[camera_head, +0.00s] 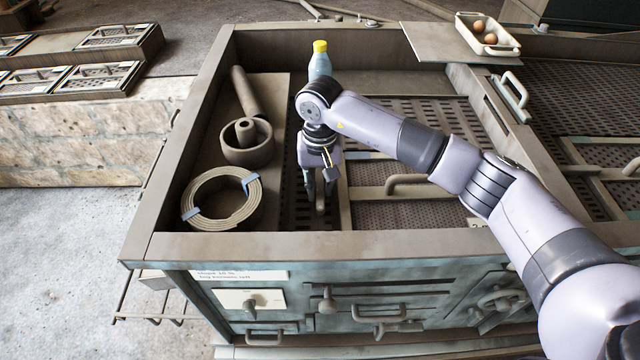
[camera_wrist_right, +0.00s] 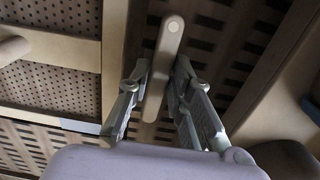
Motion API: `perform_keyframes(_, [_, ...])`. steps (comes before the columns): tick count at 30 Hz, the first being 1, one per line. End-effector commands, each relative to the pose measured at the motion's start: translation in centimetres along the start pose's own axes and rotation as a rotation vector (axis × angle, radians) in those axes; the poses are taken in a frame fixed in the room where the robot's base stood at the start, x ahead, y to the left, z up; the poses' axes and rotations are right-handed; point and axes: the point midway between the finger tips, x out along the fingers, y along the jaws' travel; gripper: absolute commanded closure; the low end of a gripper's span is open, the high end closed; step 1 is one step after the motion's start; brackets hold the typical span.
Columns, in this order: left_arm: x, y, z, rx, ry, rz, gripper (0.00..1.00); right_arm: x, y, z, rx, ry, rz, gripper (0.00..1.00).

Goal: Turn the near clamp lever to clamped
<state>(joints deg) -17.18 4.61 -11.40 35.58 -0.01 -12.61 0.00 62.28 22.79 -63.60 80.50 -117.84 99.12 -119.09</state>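A grey, round-ended clamp lever (camera_wrist_right: 172,35) stretches lengthwise between the fingers of my right gripper (camera_wrist_right: 162,72) in the right wrist view. The fingers stand on either side of it, with a narrow gap visible at the left finger, so the gripper looks open around it. In the head view my right gripper (camera_head: 320,188) points down into the bench well, and part of the lever (camera_head: 320,203) shows between its fingers. The lever's pivot and any clamp marking are hidden or too small to read. My left gripper is not in view.
A coiled belt (camera_head: 222,222), a round pulley-like cup (camera_head: 248,155) and a bar (camera_head: 246,92) lie left of the gripper. A blue bottle with yellow cap (camera_head: 320,62) stands behind my arm. A handle (camera_head: 405,182) is to the right. The bench's front rim (camera_head: 330,244) is near.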

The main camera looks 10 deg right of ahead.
Motion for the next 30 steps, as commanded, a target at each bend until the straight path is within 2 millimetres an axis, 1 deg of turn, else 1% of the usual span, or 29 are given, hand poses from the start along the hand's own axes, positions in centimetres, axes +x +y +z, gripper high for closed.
perform_keyframes(1, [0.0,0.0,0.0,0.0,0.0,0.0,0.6,0.0,0.0,0.0,0.0,0.0,0.0,0.85])
perform_keyframes(8, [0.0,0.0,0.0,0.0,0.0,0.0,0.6,0.0,0.0,0.0,0.0,0.0,0.0,1.0])
perform_keyframes(15, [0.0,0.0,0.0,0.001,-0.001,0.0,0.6,0.0,0.0,0.0,0.002,0.001,0.0,1.0])
perform_keyframes(20, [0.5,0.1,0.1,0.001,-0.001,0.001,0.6,0.1,0.0,-0.1,0.022,0.002,0.0,1.0])
perform_keyframes(26, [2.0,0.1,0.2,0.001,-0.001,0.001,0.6,0.3,0.0,-0.1,0.107,0.003,0.001,1.0])
perform_keyframes(30, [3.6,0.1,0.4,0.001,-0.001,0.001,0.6,0.4,-0.1,-0.1,0.21,0.005,0.0,1.0])
